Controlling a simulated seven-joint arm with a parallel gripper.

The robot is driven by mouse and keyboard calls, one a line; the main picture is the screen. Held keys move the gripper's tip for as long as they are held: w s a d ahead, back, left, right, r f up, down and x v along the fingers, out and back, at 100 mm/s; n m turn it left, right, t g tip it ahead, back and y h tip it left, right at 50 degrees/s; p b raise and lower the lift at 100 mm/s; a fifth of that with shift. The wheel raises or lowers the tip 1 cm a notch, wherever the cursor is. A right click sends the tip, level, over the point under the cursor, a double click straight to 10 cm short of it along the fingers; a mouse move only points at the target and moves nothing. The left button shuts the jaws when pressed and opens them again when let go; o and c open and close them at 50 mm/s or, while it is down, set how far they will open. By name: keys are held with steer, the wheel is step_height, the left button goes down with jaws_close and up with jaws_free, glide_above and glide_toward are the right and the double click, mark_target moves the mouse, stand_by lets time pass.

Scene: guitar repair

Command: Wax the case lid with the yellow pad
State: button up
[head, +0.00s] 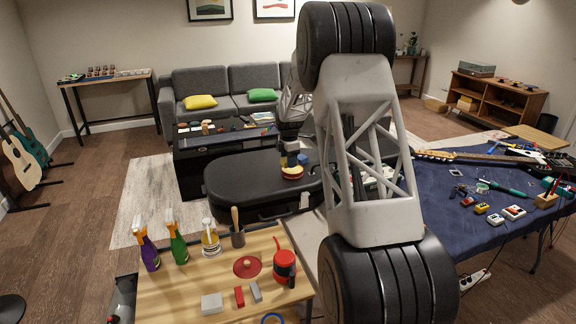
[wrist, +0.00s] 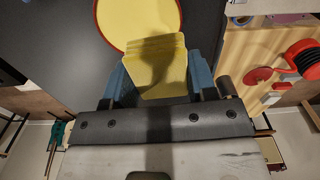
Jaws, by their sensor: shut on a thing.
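The yellow pad (head: 292,173) is round with a red rim and sits at the right part of the black case lid (head: 235,185) in the head view. In the wrist view the pad (wrist: 112,22) shows with a yellow block-shaped handle on top. My gripper (head: 292,160) is above the pad, its blue fingers closed on the two sides of the handle. The pad appears to be at the lid surface, but I cannot tell whether it touches. My arm hides the right end of the case. The lid is shut.
A wooden bench (head: 205,279) in front of the case holds spray bottles (head: 178,245), a red can (head: 284,266) and small blocks. A blue-covered table (head: 440,215) with a guitar stands at right. A dark low table (head: 190,165) with small items is behind the case.

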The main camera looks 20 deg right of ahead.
steer(key=shift+w+d+r, duration=0.5)
steer(key=shift+d+r, duration=0.15)
steer(key=shift+r, duration=0.2)
steer(key=shift+w+d+r, duration=0.5)
steer(key=shift+d+r, duration=0.1)
steer(key=shift+r, duration=0.2)
steer(key=shift+f, duration=0.1)
steer(key=shift+f, duration=2.9)
steer(key=shift+f, duration=0.5)
steer(key=shift+r, duration=3.5)
steer(key=shift+a, duration=0.1)
